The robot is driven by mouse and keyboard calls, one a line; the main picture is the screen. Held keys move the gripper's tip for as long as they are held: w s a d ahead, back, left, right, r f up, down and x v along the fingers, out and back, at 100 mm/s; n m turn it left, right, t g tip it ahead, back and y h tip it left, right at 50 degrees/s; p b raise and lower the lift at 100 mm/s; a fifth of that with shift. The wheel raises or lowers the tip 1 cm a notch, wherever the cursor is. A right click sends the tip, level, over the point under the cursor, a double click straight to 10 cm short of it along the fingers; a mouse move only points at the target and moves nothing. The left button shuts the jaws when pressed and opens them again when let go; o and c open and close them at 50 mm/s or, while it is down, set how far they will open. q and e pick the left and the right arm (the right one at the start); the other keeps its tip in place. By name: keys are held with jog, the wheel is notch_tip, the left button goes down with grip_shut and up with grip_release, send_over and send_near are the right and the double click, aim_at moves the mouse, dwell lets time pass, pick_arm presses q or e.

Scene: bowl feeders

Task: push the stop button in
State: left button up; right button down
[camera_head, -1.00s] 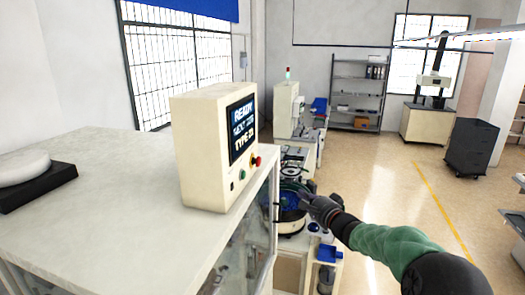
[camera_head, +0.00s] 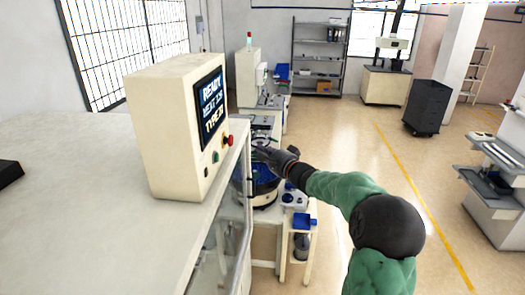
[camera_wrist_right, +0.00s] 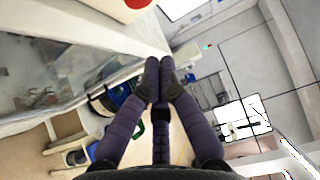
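The red stop button (camera_head: 229,140) sticks out of the front of a cream control box (camera_head: 165,130). It lies below the right part of the box's lit screen. In the wrist view a red round shape, seemingly the button (camera_wrist_right: 138,3), is cut off by the top edge. My right gripper (camera_head: 256,151) is just to the right of the button and slightly lower in the head view, with a visible gap. In the wrist view its fingertips (camera_wrist_right: 160,65) are together, with nothing between them. My left gripper is not in view.
The box stands on a pale cabinet top (camera_head: 70,150). A green button (camera_head: 215,157) sits below left of the red one. A bowl feeder (camera_head: 264,185) is below and behind my right gripper. Open floor (camera_head: 350,140) lies to the right.

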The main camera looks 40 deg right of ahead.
aim_at(232, 139)
jog(key=w+a+p, duration=0.1)
jog(key=w, duration=0.8)
jog(key=shift+w+a+p, duration=0.35)
jog(key=shift+p, duration=0.05)
jog(key=shift+w+a+r+p, duration=0.2)
jog(key=shift+w+a+p, duration=0.25)
jog(key=shift+w+a, duration=0.15)
jog(key=shift+f, duration=0.1)
